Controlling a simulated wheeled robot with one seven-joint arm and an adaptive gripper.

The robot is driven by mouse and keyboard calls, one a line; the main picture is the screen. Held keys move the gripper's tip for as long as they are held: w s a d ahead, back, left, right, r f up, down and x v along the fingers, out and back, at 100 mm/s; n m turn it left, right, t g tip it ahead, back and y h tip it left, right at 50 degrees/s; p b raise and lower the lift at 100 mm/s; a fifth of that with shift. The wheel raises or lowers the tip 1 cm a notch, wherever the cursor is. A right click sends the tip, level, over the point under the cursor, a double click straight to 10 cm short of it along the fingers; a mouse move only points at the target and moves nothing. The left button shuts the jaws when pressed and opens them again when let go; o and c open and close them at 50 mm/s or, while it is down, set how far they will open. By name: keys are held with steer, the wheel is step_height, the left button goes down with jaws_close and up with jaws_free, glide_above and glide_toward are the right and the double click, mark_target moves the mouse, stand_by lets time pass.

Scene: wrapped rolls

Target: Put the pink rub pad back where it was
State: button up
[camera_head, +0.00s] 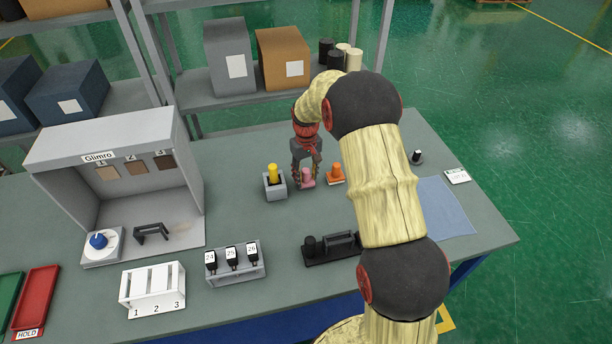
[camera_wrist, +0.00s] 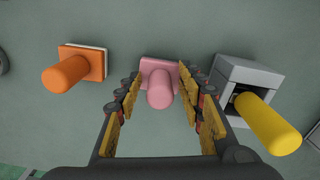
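The pink rub pad (camera_head: 307,179) stands upright on the grey-green table, between the yellow and orange ones. In the wrist view the pink pad (camera_wrist: 160,88) shows between my fingers, its handle toward the camera. My gripper (camera_head: 305,172) points down at it, with one finger on each side. In the wrist view my gripper (camera_wrist: 160,85) is open, with a gap visible between the fingers and the pink handle. The yellow-handled pad (camera_head: 273,173) sits in a grey square holder (camera_head: 275,189). The orange pad (camera_head: 336,174) stands on the table to the right.
A black stand (camera_head: 330,250), a rack with black numbered items (camera_head: 236,265) and a white three-slot rack (camera_head: 152,288) are nearer the front. A grey booth (camera_head: 115,175) stands left. A blue cloth (camera_head: 445,208) lies right. Shelves with boxes are behind.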

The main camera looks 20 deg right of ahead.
step_height(320, 180, up, 11)
steer(key=shift+r+p, duration=0.2)
steer(key=shift+p, duration=1.05)
steer(key=s+a+r+t, duration=0.2)
steer(key=s+a+r, duration=0.2)
steer(key=s+r, duration=0.45)
steer(key=s+a+r+t, duration=0.1)
steer(key=s+a+r, duration=0.4)
steer(key=s+r, duration=0.4)
steer(key=s+a+t, duration=0.1)
steer(key=s+a, duration=0.1)
steer(key=s, duration=0.6)
steer(key=s+a+r+t, duration=0.1)
steer(key=s+a, duration=0.1)
steer(key=s, duration=0.7)
steer(key=shift+s+r+t, duration=0.2)
steer(key=shift+r+t, duration=0.05)
steer(key=shift+t, duration=0.05)
steer(key=shift+f, duration=0.1)
